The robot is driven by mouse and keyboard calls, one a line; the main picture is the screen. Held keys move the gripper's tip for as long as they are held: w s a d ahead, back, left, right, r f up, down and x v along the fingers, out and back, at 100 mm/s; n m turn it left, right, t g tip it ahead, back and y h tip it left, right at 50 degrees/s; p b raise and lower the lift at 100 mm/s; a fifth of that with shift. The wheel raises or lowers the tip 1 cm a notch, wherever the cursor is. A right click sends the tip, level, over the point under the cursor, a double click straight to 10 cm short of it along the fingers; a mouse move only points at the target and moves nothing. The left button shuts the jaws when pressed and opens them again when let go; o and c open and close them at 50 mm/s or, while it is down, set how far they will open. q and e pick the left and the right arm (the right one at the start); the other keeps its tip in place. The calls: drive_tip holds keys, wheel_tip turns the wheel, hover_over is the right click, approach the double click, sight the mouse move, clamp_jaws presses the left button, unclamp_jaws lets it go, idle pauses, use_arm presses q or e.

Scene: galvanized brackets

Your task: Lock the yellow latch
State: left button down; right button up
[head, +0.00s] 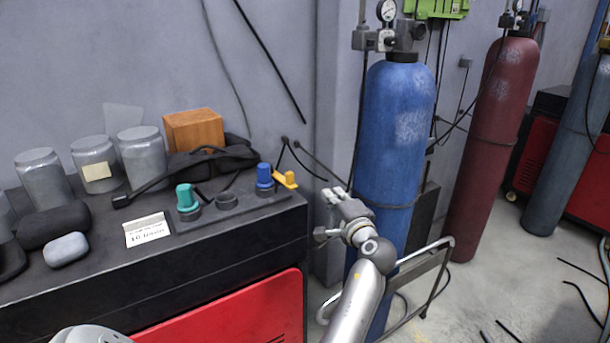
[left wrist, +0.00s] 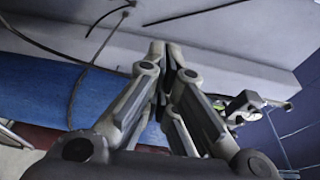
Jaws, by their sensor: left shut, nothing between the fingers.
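The yellow latch (head: 286,180) sits at the right end of a dark grey strip (head: 217,214) on the black cabinet top, beside a blue knob (head: 264,180). Its arm points right, toward the cabinet edge. My left gripper (head: 333,196) is to the right of the latch, apart from it, past the cabinet edge and in front of the blue cylinder. In the left wrist view, its fingertips (left wrist: 167,52) are together with nothing between them. I cannot make out the latch in the left wrist view. My right gripper is not in view.
A teal knob (head: 187,199) and an empty ring (head: 227,201) share the strip. A label card (head: 147,229), jars (head: 143,158) and a wooden block (head: 194,131) are left and behind. The blue cylinder (head: 396,130) stands right of the cabinet; a red one (head: 490,140) is farther right.

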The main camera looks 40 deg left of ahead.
use_arm(q)
drive_tip(key=shift+y, duration=0.3)
drive_tip(key=a+p, duration=0.2)
drive_tip(key=a, duration=0.1)
drive_tip(key=a+r+p, duration=0.1)
drive_tip(key=a+p, duration=0.1)
drive_tip(key=a, duration=0.1)
drive_tip(key=a+r+p, duration=0.1)
drive_tip(key=a+p, duration=0.2)
drive_tip(key=a, duration=0.1)
drive_tip(key=shift+w, duration=0.25)
drive_tip(key=shift+s, duration=0.1)
drive_tip(key=shift+f, duration=0.15)
